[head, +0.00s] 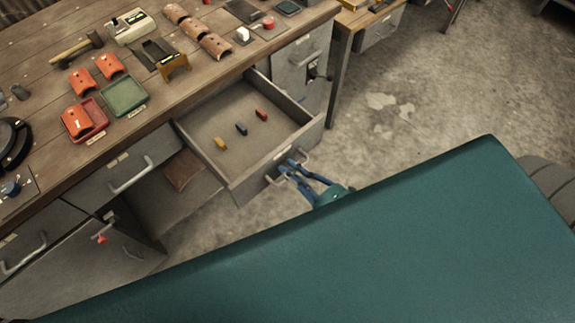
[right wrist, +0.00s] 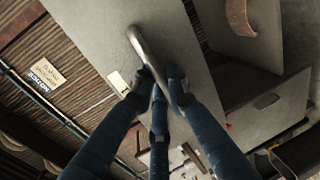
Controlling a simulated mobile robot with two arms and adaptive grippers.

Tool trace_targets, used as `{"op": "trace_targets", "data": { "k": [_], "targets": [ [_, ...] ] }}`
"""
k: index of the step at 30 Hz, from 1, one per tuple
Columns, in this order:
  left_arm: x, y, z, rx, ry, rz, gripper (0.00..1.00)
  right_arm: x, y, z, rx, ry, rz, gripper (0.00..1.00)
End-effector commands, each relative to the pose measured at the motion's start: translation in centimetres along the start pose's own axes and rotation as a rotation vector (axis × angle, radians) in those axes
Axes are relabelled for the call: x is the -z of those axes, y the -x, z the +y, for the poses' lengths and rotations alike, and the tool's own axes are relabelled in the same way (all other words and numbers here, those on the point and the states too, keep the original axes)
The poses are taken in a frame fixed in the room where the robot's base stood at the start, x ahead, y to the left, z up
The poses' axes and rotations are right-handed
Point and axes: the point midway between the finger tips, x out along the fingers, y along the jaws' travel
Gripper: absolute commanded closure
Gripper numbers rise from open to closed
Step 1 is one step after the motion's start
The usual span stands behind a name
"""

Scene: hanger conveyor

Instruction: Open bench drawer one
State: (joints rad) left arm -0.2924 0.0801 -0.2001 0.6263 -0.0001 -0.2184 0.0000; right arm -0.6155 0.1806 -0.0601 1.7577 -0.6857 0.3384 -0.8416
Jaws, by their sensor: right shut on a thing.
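A bench drawer (head: 238,190) stands pulled well out from the wooden workbench (head: 150,113). Inside it lie a yellow, a blue and a red small block (head: 261,114). My right gripper (head: 289,169) is at the drawer's front, shut on its metal bar handle (head: 304,157). In the right wrist view the blue fingers (right wrist: 160,84) close around the handle (right wrist: 139,46), beside a small label (right wrist: 118,82) on the grey front. My left gripper is not in view.
A closed drawer (head: 127,171) is left of the open one, above an open shelf space holding a brown item (head: 183,170). Red and green trays (head: 123,96) and tools crowd the bench top. Concrete floor (head: 420,90) is clear to the right.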

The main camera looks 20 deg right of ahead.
Motion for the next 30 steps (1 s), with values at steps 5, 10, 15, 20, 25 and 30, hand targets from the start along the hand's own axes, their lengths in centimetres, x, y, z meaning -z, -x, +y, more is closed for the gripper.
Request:
{"op": "trace_targets", "data": {
  "k": [5,10,15,20,25,30],
  "targets": [
    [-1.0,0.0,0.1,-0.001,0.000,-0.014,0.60,0.1,0.2,-0.4,0.007,-0.001,-0.001,1.00],
    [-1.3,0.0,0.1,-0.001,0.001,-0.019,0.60,0.1,0.2,-0.4,0.007,-0.001,-0.001,1.00],
    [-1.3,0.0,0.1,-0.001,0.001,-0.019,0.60,0.1,0.2,-0.3,0.006,-0.001,-0.001,0.69],
    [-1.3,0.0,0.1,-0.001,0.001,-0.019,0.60,0.0,0.1,-0.2,0.004,0.000,0.000,0.69],
    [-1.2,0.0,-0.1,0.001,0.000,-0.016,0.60,0.0,0.9,-0.2,0.004,-0.001,0.000,0.69],
    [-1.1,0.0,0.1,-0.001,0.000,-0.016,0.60,0.1,3.8,-0.3,0.007,-0.002,-0.001,0.69]
  ]
}}
